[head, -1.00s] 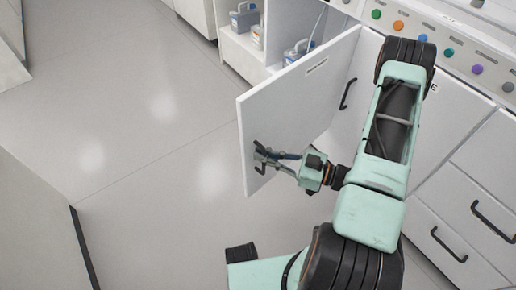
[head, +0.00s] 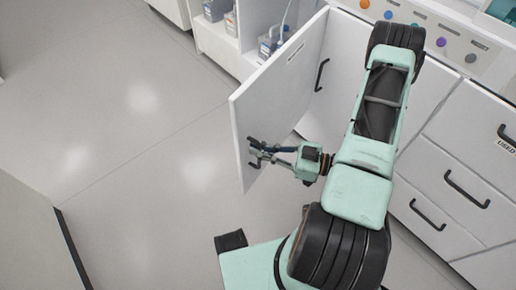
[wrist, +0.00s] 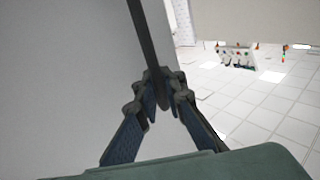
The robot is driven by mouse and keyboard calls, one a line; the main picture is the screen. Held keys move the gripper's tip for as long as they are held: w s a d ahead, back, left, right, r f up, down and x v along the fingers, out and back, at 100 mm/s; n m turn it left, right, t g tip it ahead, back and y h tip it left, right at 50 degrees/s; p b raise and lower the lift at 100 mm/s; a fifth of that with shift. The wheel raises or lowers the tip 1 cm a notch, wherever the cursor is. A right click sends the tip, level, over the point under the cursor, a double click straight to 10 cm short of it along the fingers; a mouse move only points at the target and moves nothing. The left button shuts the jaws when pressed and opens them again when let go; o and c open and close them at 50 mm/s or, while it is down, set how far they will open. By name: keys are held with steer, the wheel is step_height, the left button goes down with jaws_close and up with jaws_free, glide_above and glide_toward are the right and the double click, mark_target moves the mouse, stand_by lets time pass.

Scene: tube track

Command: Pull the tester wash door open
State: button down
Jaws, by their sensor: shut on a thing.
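The white door (head: 277,98) stands swung well out from the cabinet front in the head view. A small label on it near the top is too small to read. My gripper (head: 257,151) is at the door's outer edge, shut on its dark bar handle. In the wrist view the handle (wrist: 146,38) runs down between the two fingers of my gripper (wrist: 160,88), and the grey door face (wrist: 70,80) fills the left side. The exact finger contact is partly hidden.
Open shelves (head: 219,38) with jugs (head: 270,42) stand behind the door. Another cabinet with a black handle (head: 322,74) and drawers (head: 455,190) line the right. A low grey unit (head: 30,235) is at the lower left. The floor (head: 130,130) left of the door is clear.

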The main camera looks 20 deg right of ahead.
steer(key=shift+d, duration=0.1)
steer(key=c, duration=2.3)
jaws_free()
steer(key=shift+c, duration=0.2)
steer(key=v, duration=0.7)
steer(key=shift+d, duration=0.2)
